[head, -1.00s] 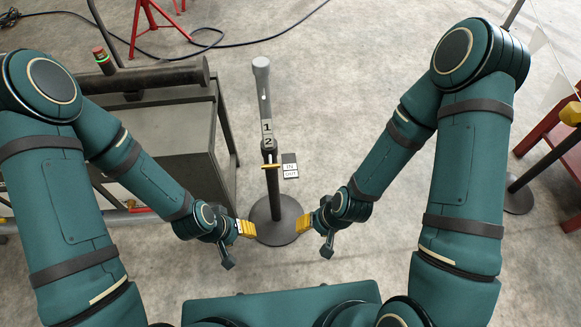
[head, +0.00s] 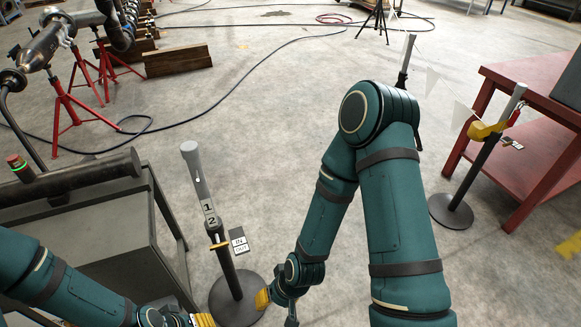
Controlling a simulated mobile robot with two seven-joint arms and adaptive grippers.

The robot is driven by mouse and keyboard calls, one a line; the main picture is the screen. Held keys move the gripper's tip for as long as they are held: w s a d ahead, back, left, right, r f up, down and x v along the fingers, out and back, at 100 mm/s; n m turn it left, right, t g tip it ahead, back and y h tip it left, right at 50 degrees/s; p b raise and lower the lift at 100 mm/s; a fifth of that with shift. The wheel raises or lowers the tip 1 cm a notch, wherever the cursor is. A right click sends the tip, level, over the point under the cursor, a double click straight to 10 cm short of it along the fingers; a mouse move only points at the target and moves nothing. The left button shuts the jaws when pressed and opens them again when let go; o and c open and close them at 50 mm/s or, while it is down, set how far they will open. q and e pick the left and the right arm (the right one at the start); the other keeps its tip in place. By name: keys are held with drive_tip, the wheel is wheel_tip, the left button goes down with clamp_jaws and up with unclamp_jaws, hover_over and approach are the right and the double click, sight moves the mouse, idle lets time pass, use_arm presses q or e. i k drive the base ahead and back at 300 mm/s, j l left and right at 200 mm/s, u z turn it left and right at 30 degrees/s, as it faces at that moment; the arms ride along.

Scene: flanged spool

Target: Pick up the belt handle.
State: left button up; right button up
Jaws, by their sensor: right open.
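A yellow piece (head: 487,130), likely the belt handle, sits near the top of a grey-topped post (head: 477,165) at the right. Another post (head: 208,200), marked 1 and 2, stands at centre-left, with a small yellow part (head: 219,245) and an IN/OUT plate (head: 239,240) beside it. My right gripper (head: 263,299) is open, low beside the base of the marked post, far from the yellow piece.
A red table (head: 530,85) stands just right of the right-hand post. A grey bench (head: 90,235) with a dark cylinder is at the left. Pennants (head: 448,100) hang between the right-hand post and a farther post (head: 405,65).

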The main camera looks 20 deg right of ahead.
sight(516, 114)
drive_tip(key=z, duration=2.2)
drive_tip(key=i+l+u, duration=0.1)
drive_tip(key=u, duration=0.8)
drive_tip(key=i+l+u, duration=0.2)
drive_tip(key=l+u, duration=0.25)
drive_tip(key=i+l+u, duration=0.2)
drive_tip(key=l, duration=0.25)
drive_tip(key=l+u, duration=0.35)
drive_tip(key=l, duration=0.6)
drive_tip(key=l+u, duration=0.25)
drive_tip(key=l, duration=1.75)
